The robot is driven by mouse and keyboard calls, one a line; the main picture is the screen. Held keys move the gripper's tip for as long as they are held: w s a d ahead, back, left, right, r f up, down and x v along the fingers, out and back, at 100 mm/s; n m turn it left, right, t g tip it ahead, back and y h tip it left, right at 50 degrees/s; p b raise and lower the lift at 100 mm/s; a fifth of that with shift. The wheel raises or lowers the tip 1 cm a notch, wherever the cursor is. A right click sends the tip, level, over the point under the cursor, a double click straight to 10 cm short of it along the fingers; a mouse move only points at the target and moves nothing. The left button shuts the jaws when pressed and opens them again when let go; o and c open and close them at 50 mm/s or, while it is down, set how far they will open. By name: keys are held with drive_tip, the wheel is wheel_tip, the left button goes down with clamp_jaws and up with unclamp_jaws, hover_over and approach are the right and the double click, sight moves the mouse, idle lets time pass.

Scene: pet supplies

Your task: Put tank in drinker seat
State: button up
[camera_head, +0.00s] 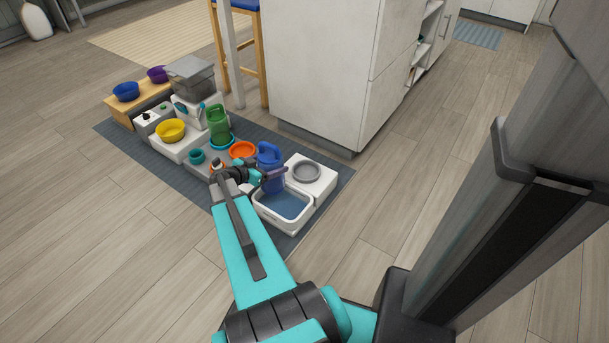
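A blue tank (269,154) with a loop handle on top stands upright behind the near white basin. My gripper (278,174) is at its lower front in the picture and hides part of it; its fingers are too small to tell whether they are open, shut or touching the tank. A round grey ring-shaped seat (306,172), which looks like the drinker seat, is on a white block (318,184) just right of the blue tank. A green tank (217,121) with a handle stands over a teal dish (229,142) further left.
A white basin (261,210) with a blue inside is in front. An orange bowl (242,149), teal cup (197,156), yellow bowl (170,130) and clear bin (191,78) crowd the mat (170,168). A white cabinet (325,70) stands behind; the right floor is clear.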

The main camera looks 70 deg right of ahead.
drive_tip(key=s+d+f+m+g, duration=0.1)
drive_tip(key=s+d, duration=0.1)
drive_tip(key=s, duration=0.4)
drive_tip(key=shift+s+f+m+g+y, duration=0.3)
drive_tip(key=shift+s+f+g+y, duration=0.05)
drive_tip(key=shift+f+g+y, duration=0.05)
drive_tip(key=shift+d, duration=0.2)
drive_tip(key=s+d+f+b, duration=0.1)
drive_tip(key=d+b, duration=0.2)
drive_tip(key=d, duration=1.1)
drive_tip(key=shift+d+f, duration=0.15)
drive_tip(key=shift+d, duration=0.05)
drive_tip(key=shift+s+d+f+b, duration=0.1)
drive_tip(key=shift+d+f+b, duration=0.1)
drive_tip(key=shift+f+b, duration=0.3)
drive_tip(key=shift+w+d+f+b, duration=0.1)
drive_tip(key=shift+d+f+b, duration=0.15)
drive_tip(key=shift+f, duration=0.5)
drive_tip(key=shift+s+d+f+b, duration=0.1)
drive_tip(key=shift+d+f+b, duration=0.1)
drive_tip(key=shift+f+b, duration=0.3)
drive_tip(key=shift+f, duration=0.2)
drive_tip(key=o, duration=1.2)
